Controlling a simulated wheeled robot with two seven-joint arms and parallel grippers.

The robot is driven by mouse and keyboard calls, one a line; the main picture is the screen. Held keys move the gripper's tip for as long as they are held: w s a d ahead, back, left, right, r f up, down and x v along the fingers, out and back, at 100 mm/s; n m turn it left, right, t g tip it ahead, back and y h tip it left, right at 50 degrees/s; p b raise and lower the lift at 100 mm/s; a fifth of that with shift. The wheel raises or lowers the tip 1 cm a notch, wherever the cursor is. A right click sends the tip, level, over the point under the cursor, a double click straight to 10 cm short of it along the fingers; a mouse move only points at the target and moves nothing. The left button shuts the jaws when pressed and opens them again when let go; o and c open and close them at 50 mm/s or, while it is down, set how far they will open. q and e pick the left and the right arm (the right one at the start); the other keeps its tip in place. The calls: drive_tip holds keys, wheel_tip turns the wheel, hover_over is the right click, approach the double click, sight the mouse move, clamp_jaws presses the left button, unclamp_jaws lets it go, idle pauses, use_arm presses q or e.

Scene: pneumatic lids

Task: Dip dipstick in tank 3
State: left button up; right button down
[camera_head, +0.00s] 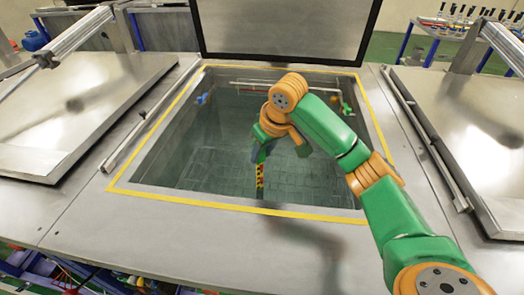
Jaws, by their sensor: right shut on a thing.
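The open tank (205,150) is in the middle of the head view, a rectangular pit of greenish liquid with a yellow border. My right arm reaches over it from the lower right. My right gripper (263,150) points down over the tank, partly hidden by the orange wrist, and is shut on the dipstick (260,177). The dipstick's visible part is a yellow strip with red marks, hanging roughly upright below the gripper. I cannot tell whether its lower end touches the liquid. My left gripper is not in view. No tank number is readable.
The raised lid (285,28) stands open behind the tank. Closed metal lids lie to the left (75,110) and right (480,135), with pneumatic cylinders above them. A blue trolley (450,30) with tools stands at the back right. The front metal deck (190,235) is clear.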

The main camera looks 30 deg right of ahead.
drive_tip(key=shift+f, duration=0.6)
idle(0.6)
idle(0.6)
wheel_tip(320, 180, up, 12)
drive_tip(key=p, duration=1.4)
drive_tip(key=shift+r, duration=0.1)
wheel_tip(320, 180, up, 14)
